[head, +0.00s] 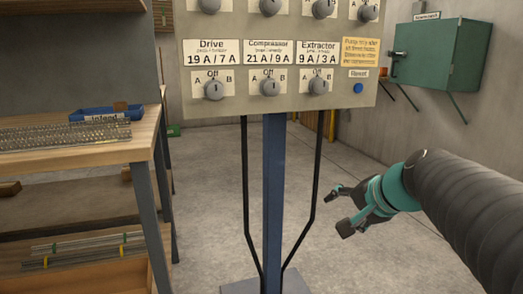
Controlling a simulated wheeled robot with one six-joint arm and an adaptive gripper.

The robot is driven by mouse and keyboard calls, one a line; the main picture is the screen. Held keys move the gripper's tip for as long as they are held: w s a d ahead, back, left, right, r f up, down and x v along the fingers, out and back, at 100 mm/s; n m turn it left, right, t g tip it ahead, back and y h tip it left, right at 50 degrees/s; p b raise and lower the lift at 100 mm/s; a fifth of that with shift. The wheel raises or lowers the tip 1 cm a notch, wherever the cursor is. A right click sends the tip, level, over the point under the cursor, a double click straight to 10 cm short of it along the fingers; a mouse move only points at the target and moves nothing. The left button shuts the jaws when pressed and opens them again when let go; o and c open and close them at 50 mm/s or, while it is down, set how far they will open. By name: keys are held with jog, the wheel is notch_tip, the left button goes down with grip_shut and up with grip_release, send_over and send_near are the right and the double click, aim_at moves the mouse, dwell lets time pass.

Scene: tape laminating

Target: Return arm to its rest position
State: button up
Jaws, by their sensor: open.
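My gripper (338,211) is at the right of the head view, in front of the grey floor. Its teal and black fingers are spread and hold nothing. My dark ribbed arm comes in from the right edge. The gripper is below and to the right of the control panel (230,100), apart from it and from its blue post (274,190).
The panel has several knobs and a blue button (358,88). A wooden bench (135,148) at left bears a blue tray (85,115) and metal rods (65,137). A green cabinet (445,55) hangs on the right wall. Floor between post and gripper is clear.

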jog(key=s+f+n+g+h+p, duration=0.1)
jog(key=s+f+n+p, duration=0.1)
jog(key=s, duration=0.7)
jog(key=s+a+f+n+g+h+p, duration=0.1)
jog(key=s+f+n+g+h+p, duration=0.1)
jog(key=s+n, duration=0.5)
jog(key=shift+s+a+f+h+p, duration=0.25)
jog(key=shift+s+f+p, duration=0.2)
jog(key=shift+s+f, duration=0.8)
